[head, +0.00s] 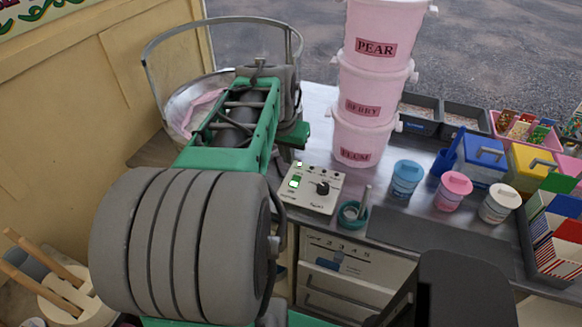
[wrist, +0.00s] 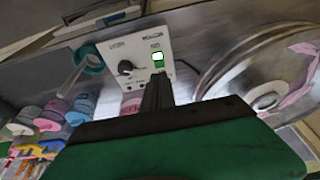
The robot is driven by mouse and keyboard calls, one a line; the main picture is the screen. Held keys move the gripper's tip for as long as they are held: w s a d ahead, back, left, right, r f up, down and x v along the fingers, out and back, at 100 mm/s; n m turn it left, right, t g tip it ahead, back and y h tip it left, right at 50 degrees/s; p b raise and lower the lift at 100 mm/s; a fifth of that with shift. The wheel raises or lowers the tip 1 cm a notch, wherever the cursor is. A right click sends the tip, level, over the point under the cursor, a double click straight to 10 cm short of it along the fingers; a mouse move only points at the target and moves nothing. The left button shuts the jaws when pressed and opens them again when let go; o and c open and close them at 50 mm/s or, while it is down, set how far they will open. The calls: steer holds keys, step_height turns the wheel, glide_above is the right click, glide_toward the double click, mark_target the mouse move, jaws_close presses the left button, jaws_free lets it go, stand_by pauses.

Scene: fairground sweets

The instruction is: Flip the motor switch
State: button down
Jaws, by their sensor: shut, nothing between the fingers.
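A cream control box (head: 312,188) stands on the metal counter, with a green-lit switch (head: 294,181) on its left side and a black knob (head: 322,188) to the right of it. In the wrist view the box (wrist: 140,48) is seen with the lit green switch (wrist: 157,57) and the knob (wrist: 126,67). My gripper (wrist: 157,82) is shut and empty, its dark fingertips just below the switch in the wrist view. I cannot tell whether they touch the box. In the head view my arm hides the fingers.
A metal bowl (head: 178,105) with a hoop stands left of the box. Stacked pink tubs (head: 372,85) stand behind it. A teal cup (head: 352,217) with a tool stands close to its right. Coloured jars (head: 405,178) and sweet boxes line the counter's right.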

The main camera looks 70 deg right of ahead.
mark_target(296, 177)
steer(key=shift+v, duration=1.2)
steer(key=shift+s+d+r+h+p, duration=0.2)
steer(key=shift+d+h+p, duration=0.2)
steer(key=shift+d+p, duration=0.25)
steer(key=shift+d+f, duration=0.1)
steer(key=x, duration=0.4)
steer(key=p+x, duration=0.1)
steer(key=x, duration=0.4)
steer(key=a+p+x, duration=0.1)
steer(key=x, duration=0.3)
steer(key=shift+w+d+f, duration=0.1)
steer(key=shift+d+f, duration=0.05)
steer(key=shift+f, duration=0.4)
